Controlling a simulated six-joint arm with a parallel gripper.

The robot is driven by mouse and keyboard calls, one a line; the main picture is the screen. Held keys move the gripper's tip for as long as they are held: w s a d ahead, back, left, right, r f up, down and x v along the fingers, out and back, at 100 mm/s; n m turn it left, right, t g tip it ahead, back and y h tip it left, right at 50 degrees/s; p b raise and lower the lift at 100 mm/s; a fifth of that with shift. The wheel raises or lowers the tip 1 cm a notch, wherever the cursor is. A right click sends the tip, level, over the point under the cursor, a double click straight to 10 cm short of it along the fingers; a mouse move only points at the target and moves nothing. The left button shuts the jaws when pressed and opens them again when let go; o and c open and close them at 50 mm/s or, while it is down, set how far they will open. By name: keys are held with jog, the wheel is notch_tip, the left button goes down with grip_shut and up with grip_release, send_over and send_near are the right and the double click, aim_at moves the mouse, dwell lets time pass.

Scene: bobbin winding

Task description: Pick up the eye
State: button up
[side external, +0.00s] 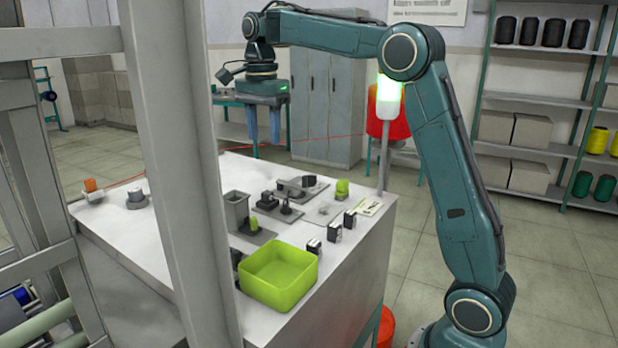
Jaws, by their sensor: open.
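I cannot tell for sure which small part is the eye; several small fittings stand on the white work table (200,262). My gripper (264,140) is open and empty, its two blue fingers pointing down. In the picture it appears above the table's far edge, apart from the fittings. A dark fitting on a small base (287,210) stands near the table's middle, and a grey and black device (295,187) is behind it. A small pale part (325,210) lies to their right, too small to make out.
A green tray (270,294) sits at the front. A grey upright box (237,212) stands behind it. Small black-and-white blocks (335,231) line the right side, near a yellow-green piece (342,187). An orange spool (91,185) is at left. A grey post (172,150) hides part of the table.

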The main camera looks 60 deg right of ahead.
jog(key=shift+w+f, duration=0.1)
send_over(267, 192)
jog(key=shift+f, duration=4.25)
jog(key=shift+f, duration=0.1)
jog(key=shift+f, duration=2.5)
grip_shut()
